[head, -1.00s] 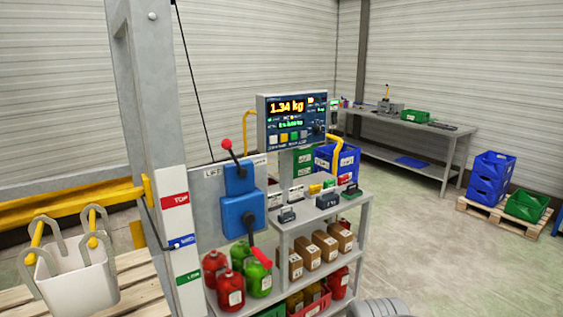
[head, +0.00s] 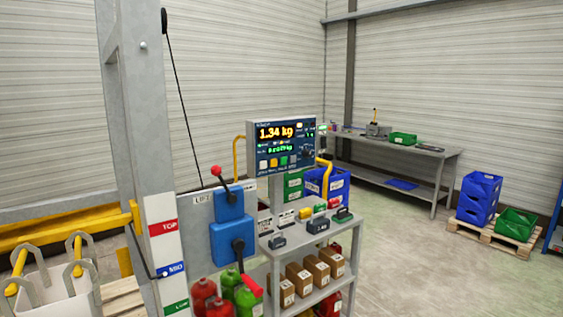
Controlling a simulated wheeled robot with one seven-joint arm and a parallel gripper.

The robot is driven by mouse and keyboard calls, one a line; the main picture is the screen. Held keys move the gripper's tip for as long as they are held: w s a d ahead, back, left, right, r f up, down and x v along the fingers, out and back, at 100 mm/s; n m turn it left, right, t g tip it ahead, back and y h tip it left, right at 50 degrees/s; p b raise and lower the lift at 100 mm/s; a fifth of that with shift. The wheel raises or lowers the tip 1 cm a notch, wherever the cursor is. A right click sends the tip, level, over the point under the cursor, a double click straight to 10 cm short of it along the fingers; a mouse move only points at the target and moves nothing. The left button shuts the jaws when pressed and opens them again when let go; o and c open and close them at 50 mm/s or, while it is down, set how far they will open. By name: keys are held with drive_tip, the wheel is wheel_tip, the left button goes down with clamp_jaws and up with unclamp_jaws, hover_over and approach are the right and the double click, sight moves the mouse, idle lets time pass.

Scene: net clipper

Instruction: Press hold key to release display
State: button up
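The display unit (head: 282,145) is a blue-faced panel in a grey housing, standing upright behind the small grey shelf. Its large amber readout (head: 275,132) shows 1.34 kg, with a smaller green line of digits (head: 280,149) below. A row of small keys runs under the readouts, including a yellow key (head: 273,162) and a green key (head: 284,161). The key labels are too small to read, so I cannot tell which is the hold key. A dark round knob (head: 308,151) sits at the panel's right. My gripper is not in view.
A blue lever box (head: 233,240) and grey post (head: 150,150) stand left. A workbench (head: 440,158) and blue crates (head: 478,195) stand farther back.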

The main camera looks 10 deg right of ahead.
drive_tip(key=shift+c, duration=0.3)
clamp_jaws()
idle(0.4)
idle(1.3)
